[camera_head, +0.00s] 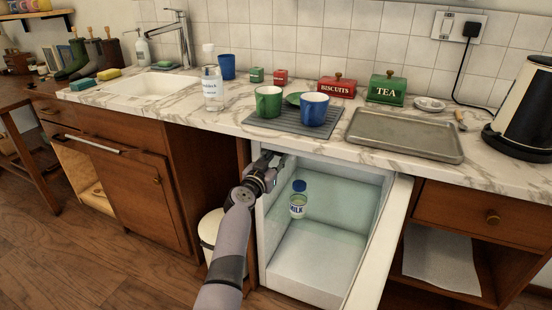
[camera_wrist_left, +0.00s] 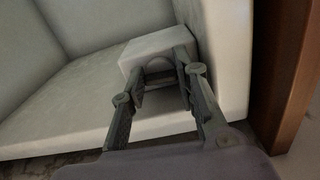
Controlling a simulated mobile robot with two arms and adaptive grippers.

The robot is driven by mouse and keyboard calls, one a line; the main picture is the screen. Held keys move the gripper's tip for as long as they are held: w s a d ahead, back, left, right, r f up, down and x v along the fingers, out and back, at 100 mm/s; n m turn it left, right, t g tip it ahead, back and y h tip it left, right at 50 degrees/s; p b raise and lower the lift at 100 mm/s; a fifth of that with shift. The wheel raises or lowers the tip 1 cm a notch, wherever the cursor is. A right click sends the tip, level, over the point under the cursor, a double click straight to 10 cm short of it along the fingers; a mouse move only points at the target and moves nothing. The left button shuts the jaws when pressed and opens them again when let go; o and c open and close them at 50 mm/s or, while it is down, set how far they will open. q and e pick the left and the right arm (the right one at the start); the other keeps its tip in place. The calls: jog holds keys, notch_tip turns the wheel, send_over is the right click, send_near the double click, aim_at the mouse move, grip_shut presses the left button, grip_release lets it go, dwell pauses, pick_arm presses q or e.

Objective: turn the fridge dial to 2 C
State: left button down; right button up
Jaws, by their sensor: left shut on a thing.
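The open fridge (camera_head: 318,262) stands under the counter, with a pale interior. My left gripper (camera_head: 266,165) reaches into its upper left corner. In the left wrist view the left gripper (camera_wrist_left: 168,72) is shut on the fridge dial (camera_wrist_left: 176,66), which sits on a white block (camera_wrist_left: 150,47) against the inner wall. The dial is mostly hidden between the fingers, and its marks and setting cannot be read. In the head view my gripper hides the dial. My right gripper is not in view.
A milk bottle (camera_head: 298,200) with a blue cap stands inside the fridge, just right of my left gripper. The fridge door (camera_head: 383,245) stands open at the right. The counter (camera_head: 230,118) above holds mugs, tins and a metal tray (camera_head: 405,134). A white bin (camera_head: 211,232) is left of the fridge.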

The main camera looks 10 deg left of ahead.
pick_arm(q)
jog(key=shift+d+n, duration=0.1)
jog(key=shift+n, duration=3.2)
jog(key=c, duration=1.5)
grip_release()
jog(key=shift+s, duration=0.1)
jog(key=s, duration=0.4)
jog(key=s+a, duration=0.1)
jog(key=s, duration=0.2)
jog(key=s+a, duration=0.1)
jog(key=s, duration=0.3)
jog(key=shift+s+a, duration=0.15)
jog(key=shift+s, duration=0.2)
